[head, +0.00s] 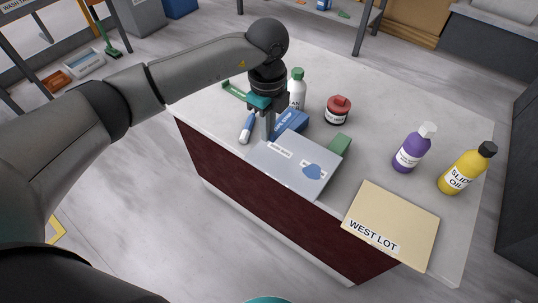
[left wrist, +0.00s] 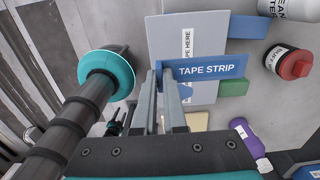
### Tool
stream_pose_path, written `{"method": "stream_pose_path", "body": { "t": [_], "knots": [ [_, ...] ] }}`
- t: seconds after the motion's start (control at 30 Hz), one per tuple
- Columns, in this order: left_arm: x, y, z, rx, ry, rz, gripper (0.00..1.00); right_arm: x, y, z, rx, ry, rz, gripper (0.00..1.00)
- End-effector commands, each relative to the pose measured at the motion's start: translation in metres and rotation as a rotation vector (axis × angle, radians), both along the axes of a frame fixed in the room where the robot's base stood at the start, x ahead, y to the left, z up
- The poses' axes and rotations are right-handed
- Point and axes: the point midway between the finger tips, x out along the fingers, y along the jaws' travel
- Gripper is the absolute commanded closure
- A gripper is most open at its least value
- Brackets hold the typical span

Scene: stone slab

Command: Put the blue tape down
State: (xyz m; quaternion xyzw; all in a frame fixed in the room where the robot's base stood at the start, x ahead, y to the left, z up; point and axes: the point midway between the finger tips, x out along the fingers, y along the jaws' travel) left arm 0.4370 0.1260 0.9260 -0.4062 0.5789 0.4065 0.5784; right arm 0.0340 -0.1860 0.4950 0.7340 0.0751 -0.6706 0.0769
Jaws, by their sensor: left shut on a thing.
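My left gripper (head: 269,133) points down over the slab and is shut on the blue tape (head: 290,122), a flat strip lettered "TAPE STRIP". In the left wrist view the tape (left wrist: 215,67) sticks out to the right from between the fingertips (left wrist: 170,82), overlapping a pale grey panel (left wrist: 187,32) with a "HERE" label. In the head view the panel (head: 283,172) lies on the slab and bears white labels and a blue blotch. I cannot tell whether the tape touches the panel.
A green block (head: 338,145) is beside the panel. A blue-and-white tool (head: 247,128), white bottle (head: 297,88), red-lidded jar (head: 338,110), purple bottle (head: 412,150) and yellow oil bottle (head: 467,171) stand or lie around. A tan "WEST LOT" board (head: 393,217) is at the front right.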

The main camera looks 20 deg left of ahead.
Motion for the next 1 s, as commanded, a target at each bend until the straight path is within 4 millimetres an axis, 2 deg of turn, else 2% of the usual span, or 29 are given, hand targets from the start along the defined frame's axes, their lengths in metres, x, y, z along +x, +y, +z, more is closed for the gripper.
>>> {"method": "stream_pose_path", "body": {
  "t": [0.03, 0.2, 0.47, 0.67, 1.0],
  "knots": [
    [-0.001, 0.000, -0.017, 0.001, 0.004, -0.001, 1.00, 0.000, -0.001, -0.004, -0.002, 0.001, 0.000, 0.50],
    [-0.001, 0.000, -0.049, 0.001, 0.001, -0.001, 1.00, 0.000, -0.003, -0.009, -0.004, 0.000, 0.001, 0.50],
    [0.000, 0.000, -0.068, -0.001, 0.000, -0.002, 1.00, 0.000, -0.004, -0.013, -0.004, 0.000, 0.000, 0.50],
    [-0.001, 0.000, -0.099, 0.001, 0.002, -0.002, 1.00, 0.000, -0.004, -0.020, -0.005, -0.001, 0.000, 0.50],
    [0.000, 0.000, -0.103, 0.000, -0.001, -0.002, 1.00, 0.000, -0.004, -0.021, -0.005, -0.001, -0.001, 0.50]
  ]
}}
